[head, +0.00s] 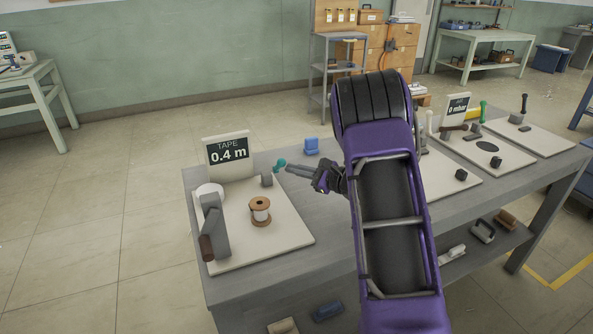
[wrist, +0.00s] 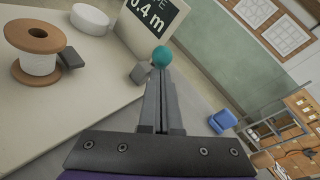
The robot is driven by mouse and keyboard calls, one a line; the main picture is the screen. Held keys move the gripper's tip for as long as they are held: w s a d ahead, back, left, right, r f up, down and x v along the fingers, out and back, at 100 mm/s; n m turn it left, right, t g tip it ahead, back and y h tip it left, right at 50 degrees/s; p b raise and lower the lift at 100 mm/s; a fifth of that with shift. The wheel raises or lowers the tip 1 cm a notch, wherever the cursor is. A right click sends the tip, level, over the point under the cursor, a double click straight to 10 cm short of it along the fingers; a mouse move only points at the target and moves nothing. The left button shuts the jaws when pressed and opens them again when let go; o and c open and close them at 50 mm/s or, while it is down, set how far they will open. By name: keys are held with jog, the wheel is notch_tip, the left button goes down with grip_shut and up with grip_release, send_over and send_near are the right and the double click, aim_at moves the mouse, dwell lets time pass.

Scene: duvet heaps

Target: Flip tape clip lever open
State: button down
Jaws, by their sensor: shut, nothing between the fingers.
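A teal ball knob (head: 281,162) shows beside a small grey clip block (head: 267,180) near the right back edge of the pale board (head: 285,233). My gripper (head: 289,168) is shut and empty, its fingertips pointing left at the knob. In the wrist view the teal knob (wrist: 162,56) appears right at the tips of my closed fingers (wrist: 161,72), with the grey block (wrist: 141,73) just to their left. Whether the fingers touch the knob cannot be told. The lever's stem is not clear in either view.
A sign reading "TAPE 0.4 m" (head: 228,151) stands behind. A wooden spool (head: 260,211), a white roll (head: 209,190) and a grey holder with a brown part (head: 214,228) stand on the board. A blue object (head: 311,145) sits at the table's back edge.

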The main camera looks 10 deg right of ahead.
jog(key=shift+r, duration=0.1)
jog(key=shift+w+r+p, duration=0.1)
jog(key=shift+r+p, duration=0.15)
jog(key=shift+p, duration=0.4)
jog(key=shift+w+r+g+h+p, duration=0.2)
jog(key=shift+g+h+p, duration=0.1)
jog(key=shift+h+p, duration=0.15)
jog(key=w+a+r+m+g+h+p, duration=0.1)
jog(key=w+r+g+p, duration=0.1)
jog(key=w+p, duration=0.3)
jog(key=shift+r+m+g, duration=0.4)
jog(key=shift+r, duration=0.4)
jog(key=shift+r+p, duration=0.15)
jog(key=shift+p, duration=0.15)
